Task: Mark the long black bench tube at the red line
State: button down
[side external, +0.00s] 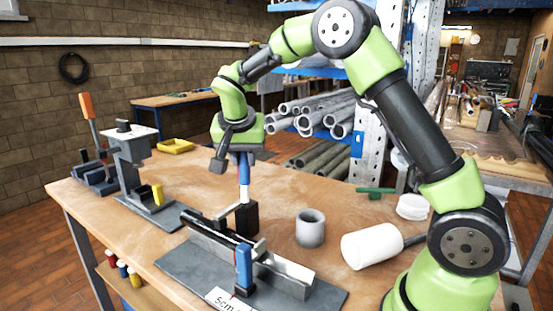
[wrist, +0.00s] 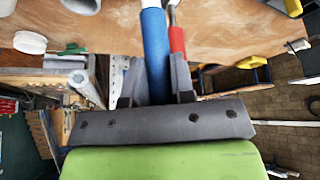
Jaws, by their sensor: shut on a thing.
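My gripper (side external: 237,162) is shut on a blue marker (side external: 244,168) with a white lower part. The marker points down, and its lower end meets the top of a black block (side external: 246,217); I cannot tell whether it sits in it. In the wrist view the blue marker (wrist: 155,45) shows between my fingers (wrist: 160,83). The long black tube (side external: 208,225) lies in a grey rail on a dark base plate (side external: 185,265), in front of the black block. A blue-handled clamp (side external: 244,265) stands at the rail. I cannot make out the red line on the tube.
A grey ring (side external: 310,228) and a white cylinder (side external: 372,246) are on the bench to the right. A press-like stand (side external: 130,160) with an orange handle nearby is at left. A yellow tray (side external: 175,146) is at the back. A "5cm" label lies at the front.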

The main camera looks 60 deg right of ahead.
aim_at(240, 184)
jog(key=shift+w+a+r, duration=0.15)
jog(key=shift+a, duration=0.5)
jog(key=shift+a+f, duration=0.1)
jog(key=shift+f, duration=2.85)
jog(key=shift+f, duration=0.7)
jog(key=shift+r, duration=3.55)
